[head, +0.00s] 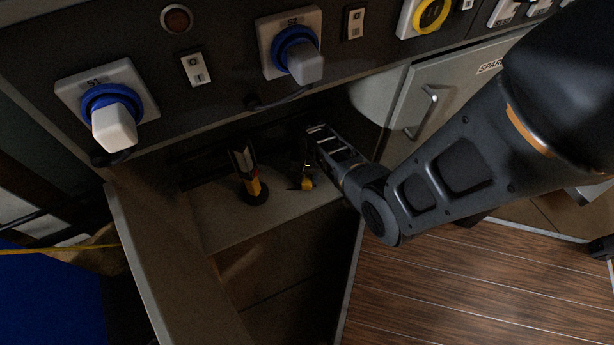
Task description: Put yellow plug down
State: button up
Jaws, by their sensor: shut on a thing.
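The yellow plug (307,184) shows as a small yellow and dark piece low in the open compartment, just under my gripper (307,170). My gripper is shut on it; the fingers are small and dark here, so the grip itself is hard to make out. The plug is close to the pale compartment floor (218,220); I cannot tell whether it touches. My arm comes in from the right and hides part of the compartment's right side.
A dark tool with a yellow and red part (253,186) stands left of the plug. Above are blue sockets S1 (97,92) and S2 (285,35) with pale plugs, and a yellow-ringed socket (430,15). A pale cabinet door (440,88) is at right. Bare compartment floor lies front left.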

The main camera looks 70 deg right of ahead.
aim_at(307, 175)
jog(key=o, duration=1.2)
jog(key=shift+c, duration=0.2)
notch_tip(307, 175, up, 12)
jog(key=d+p, duration=0.1)
jog(key=p, duration=0.6)
jog(key=s+a+r+n+t+h, duration=0.2)
jog(key=s+a+n+t, duration=0.15)
jog(key=a, duration=0.55)
jog(key=s+a+r+n+t+h, duration=0.2)
jog(key=a+r+n, duration=0.15)
jog(key=a, duration=0.55)
jog(key=s+a+r+n+t+y, duration=0.1)
jog(key=s+a+r+n+t, duration=0.1)
jog(key=r, duration=0.8)
jog(key=s+a+r+n+t+y, duration=0.1)
jog(key=s+a+r+n+t, duration=0.2)
jog(key=r, duration=0.8)
jog(key=s+a+r+n+t, duration=0.3)
jog(key=a+r+t, duration=0.1)
jog(key=r, duration=0.6)
jog(key=shift+s+a+r+n+t+y, duration=0.2)
jog(key=shift+a+r+n+t+y, duration=0.15)
jog(key=shift+a, duration=0.25)
